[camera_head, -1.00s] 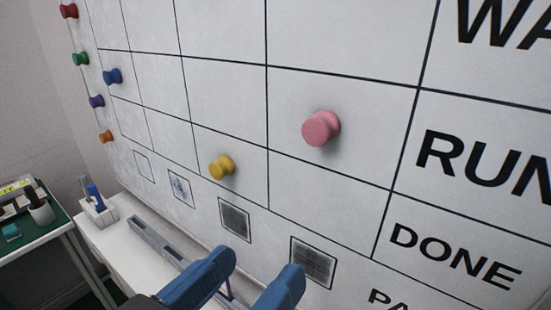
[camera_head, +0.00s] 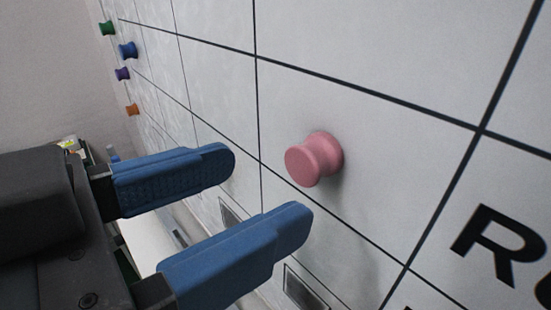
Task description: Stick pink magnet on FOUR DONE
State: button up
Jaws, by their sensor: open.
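The pink magnet (camera_head: 314,159) is stuck on the whiteboard (camera_head: 385,55), in a grid cell of the row beside the large lettering that begins with R. My gripper (camera_head: 271,186) has blue fingers. It is open and empty, with its fingertips to the left of the pink magnet and apart from it. The DONE row label is out of view now. The yellow magnet is not visible now.
Green (camera_head: 108,28), blue (camera_head: 128,50), purple (camera_head: 123,73) and orange (camera_head: 132,109) magnets sit at the board's far left. Dark framed squares (camera_head: 304,289) lie along the lower board.

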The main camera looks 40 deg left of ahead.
aim_at(298, 172)
jog(key=shift+w+d+f+p, duration=0.1)
jog(key=shift+w+f+p, duration=0.1)
jog(key=shift+w, duration=1.1)
jog(key=shift+w+d+f+p, duration=0.1)
jog(key=shift+w+f+p, duration=0.05)
jog(key=shift+w, duration=1.1)
jog(key=shift+c, duration=0.2)
jog(key=c, duration=1.1)
jog(key=shift+o, duration=0.2)
jog(key=shift+s, duration=0.2)
jog(key=shift+s+a, duration=0.1)
jog(key=shift+s, duration=0.6)
jog(key=shift+s, duration=0.7)
jog(key=shift+s+a+p, duration=0.15)
jog(key=shift+s+p, duration=0.1)
jog(key=shift+s, duration=1.2)
jog(key=shift+s+a+p, duration=0.1)
jog(key=shift+s+p, duration=0.15)
jog(key=shift+s, duration=1.2)
